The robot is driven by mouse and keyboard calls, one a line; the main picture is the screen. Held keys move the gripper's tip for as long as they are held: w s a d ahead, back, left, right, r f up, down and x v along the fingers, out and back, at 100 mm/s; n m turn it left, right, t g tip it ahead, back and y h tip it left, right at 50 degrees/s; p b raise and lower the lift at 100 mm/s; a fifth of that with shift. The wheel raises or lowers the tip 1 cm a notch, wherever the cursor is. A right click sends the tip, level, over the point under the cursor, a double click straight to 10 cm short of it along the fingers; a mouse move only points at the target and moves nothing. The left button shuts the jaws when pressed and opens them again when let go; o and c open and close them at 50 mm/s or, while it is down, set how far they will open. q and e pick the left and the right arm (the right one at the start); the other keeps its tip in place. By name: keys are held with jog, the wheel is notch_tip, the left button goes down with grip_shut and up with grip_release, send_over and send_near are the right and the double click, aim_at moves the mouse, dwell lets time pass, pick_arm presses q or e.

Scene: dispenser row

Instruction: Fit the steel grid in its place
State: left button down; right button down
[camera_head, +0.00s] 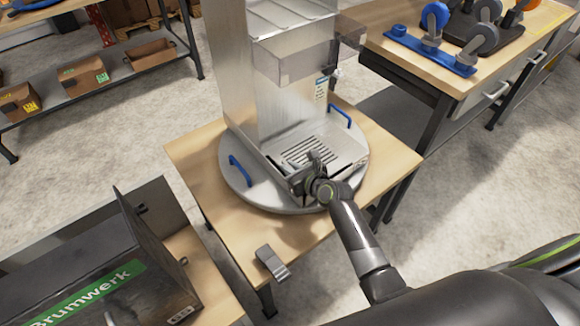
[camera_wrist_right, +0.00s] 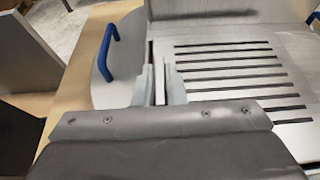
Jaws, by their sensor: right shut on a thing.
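The steel grid (camera_head: 325,150) is a flat slotted plate at the foot of the steel dispenser (camera_head: 265,80). It also shows in the right wrist view (camera_wrist_right: 235,68), its slots running left to right. My right gripper (camera_head: 303,173) is at the grid's near left side. In the right wrist view its fingers (camera_wrist_right: 160,84) are shut on a thin upright part at the grid's left edge. A narrow dark gap shows along that left edge. The gripper hides the near left corner, so I cannot tell whether the grid lies fully flush. My left gripper is not in view.
The dispenser stands on a round plate (camera_head: 238,190) with blue handles (camera_head: 240,171), on a wooden table (camera_head: 195,155). A small grey metal piece (camera_head: 272,262) lies at the table's near edge. A dark box (camera_head: 110,270) stands at lower left.

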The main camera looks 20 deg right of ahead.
jog(key=shift+f, duration=0.35)
jog(key=c, duration=1.4)
grip_release()
jog(key=p+v, duration=0.2)
jog(key=v, duration=1.5)
jog(key=shift+s, duration=0.2)
jog(key=s+d+f+n+g+h, duration=0.1)
jog(key=s+d+f+n+g, duration=0.2)
jog(key=f, duration=0.6)
jog(key=s+d+f+n+h, duration=0.1)
jog(key=s+f+n+h, duration=0.1)
jog(key=s+f+n, duration=0.35)
jog(key=s+d+f+n+g+h, duration=0.15)
jog(key=f+n, duration=0.35)
jog(key=f, duration=0.6)
jog(key=s+f+n+g, duration=0.2)
jog(key=s+f+n, duration=0.3)
jog(key=s, duration=0.4)
jog(key=s+d+f+n+g, duration=0.1)
jog(key=s+f+n+g, duration=0.1)
jog(key=s+f+n, duration=0.3)
jog(key=s+d+f+n+g+h, duration=0.1)
jog(key=s+f+n+g, duration=0.2)
jog(key=s, duration=1)
notch_tip(320, 180, down, 3)
jog(key=n, duration=0.5)
jog(key=shift+d, duration=0.15)
